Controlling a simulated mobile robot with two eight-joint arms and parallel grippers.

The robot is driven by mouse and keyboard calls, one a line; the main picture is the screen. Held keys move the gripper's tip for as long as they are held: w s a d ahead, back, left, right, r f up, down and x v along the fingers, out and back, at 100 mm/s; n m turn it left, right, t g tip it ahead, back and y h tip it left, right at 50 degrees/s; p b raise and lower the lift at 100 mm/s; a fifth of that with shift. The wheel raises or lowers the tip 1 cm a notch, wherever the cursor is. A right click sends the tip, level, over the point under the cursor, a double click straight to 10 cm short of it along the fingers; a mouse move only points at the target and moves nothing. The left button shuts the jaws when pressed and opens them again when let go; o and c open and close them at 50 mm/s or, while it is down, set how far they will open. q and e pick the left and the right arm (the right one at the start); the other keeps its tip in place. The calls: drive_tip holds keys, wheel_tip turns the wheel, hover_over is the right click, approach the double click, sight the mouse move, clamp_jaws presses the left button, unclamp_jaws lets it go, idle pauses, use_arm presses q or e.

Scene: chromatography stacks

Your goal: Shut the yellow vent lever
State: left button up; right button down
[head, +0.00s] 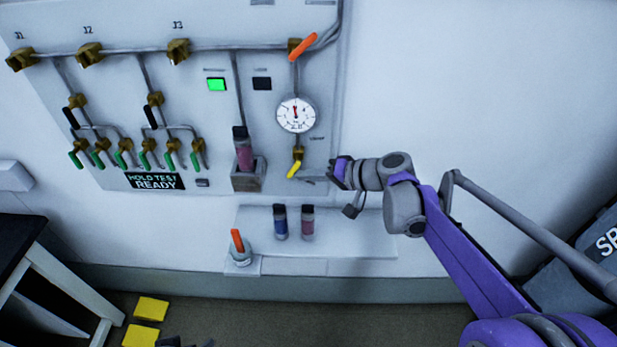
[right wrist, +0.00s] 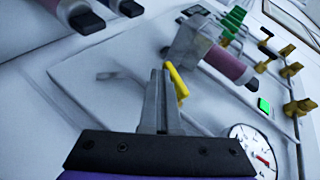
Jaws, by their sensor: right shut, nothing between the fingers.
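The yellow vent lever (head: 294,168) hangs from a brass valve (head: 298,153) below the round gauge, slanting down to the left. In the right wrist view the lever (right wrist: 178,83) shows right beside the tips of my right gripper (right wrist: 160,78). Whether they touch is hard to tell. My right gripper (head: 329,179) is shut and empty, and reaches in from the right, close to the lever. My left gripper is not in view.
The gauge (head: 296,114) and an orange lever (head: 303,46) are above. A holder (head: 249,181) with a dark-red-bodied cylinder is left of the lever. A shelf (head: 350,241) below carries a blue cylinder (head: 280,222), a dark red one (head: 307,222) and an orange-handled piece (head: 238,242). The wall to the right is bare.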

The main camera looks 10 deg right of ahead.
sight(290, 175)
drive_tip(key=t+y+b, duration=0.1)
drive_tip(key=f+m+y+b, duration=0.1)
drive_tip(key=y, duration=0.1)
drive_tip(key=shift+w+a+t+b, duration=0.15)
drive_tip(key=shift+a+t+b, duration=0.25)
drive_tip(key=shift+w+a+f+m+t+y+b, duration=0.1)
drive_tip(key=shift+a+m+t+y+b, duration=0.1)
drive_tip(key=shift+m+t+y+b, duration=0.25)
drive_tip(key=shift+a+f+m+t+y+b, duration=0.1)
drive_tip(key=shift+a+m+t+y+b, duration=0.1)
drive_tip(key=shift+t+y+b, duration=0.3)
drive_tip(key=shift+w+a+r+m+t+y+b, duration=0.15)
drive_tip(key=shift+a+r+m+t+y+b, duration=0.2)
drive_tip(key=shift+a+y+b, duration=0.25)
idle(1.2)
